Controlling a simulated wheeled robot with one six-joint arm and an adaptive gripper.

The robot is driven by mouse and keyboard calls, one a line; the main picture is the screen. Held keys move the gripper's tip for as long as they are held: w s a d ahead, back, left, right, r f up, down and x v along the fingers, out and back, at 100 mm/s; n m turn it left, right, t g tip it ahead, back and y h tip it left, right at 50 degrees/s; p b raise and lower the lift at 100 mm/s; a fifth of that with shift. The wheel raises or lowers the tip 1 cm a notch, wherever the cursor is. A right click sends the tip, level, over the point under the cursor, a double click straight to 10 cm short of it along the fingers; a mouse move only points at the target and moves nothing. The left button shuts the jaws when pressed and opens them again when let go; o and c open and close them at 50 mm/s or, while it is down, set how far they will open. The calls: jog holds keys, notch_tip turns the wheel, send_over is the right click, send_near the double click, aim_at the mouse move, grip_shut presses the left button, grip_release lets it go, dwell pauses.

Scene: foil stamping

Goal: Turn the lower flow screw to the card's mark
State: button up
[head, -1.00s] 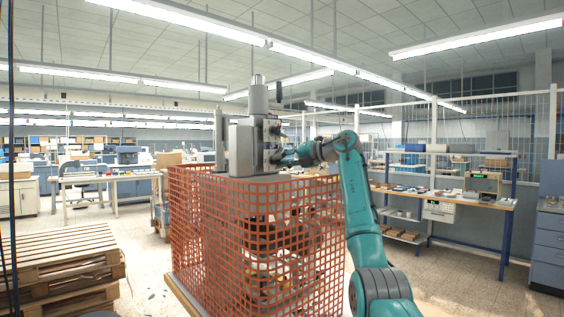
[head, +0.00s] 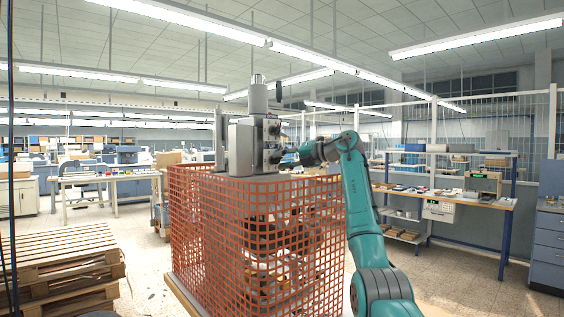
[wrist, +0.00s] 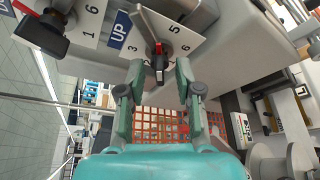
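The grey press head (head: 243,150) stands inside the orange mesh and carries dark knobs on its right side, one above the other. My gripper (head: 287,159) is at the lower knob, small in the head view. In the wrist view a black knob with a red pointer line (wrist: 158,62) sits on a white numbered dial plate (wrist: 188,44). My gripper (wrist: 160,66) is open, with one teal finger on each side of this knob and a visible gap to it. Part of the dial's lower numbers is hidden by the knob and fingers. I cannot make out the card.
Orange mesh (head: 215,225) surrounds the press. A pallet stack (head: 65,260) stands at left and a workbench (head: 450,196) at right.

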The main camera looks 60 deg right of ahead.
jog(key=v, duration=0.7)
jog(key=f+v, duration=0.1)
jog(key=v, duration=0.3)
jog(key=x, duration=1)
jog(key=shift+w+a+r, duration=0.2)
jog(key=shift+w+r, duration=0.1)
jog(key=shift+r, duration=0.05)
grip_shut()
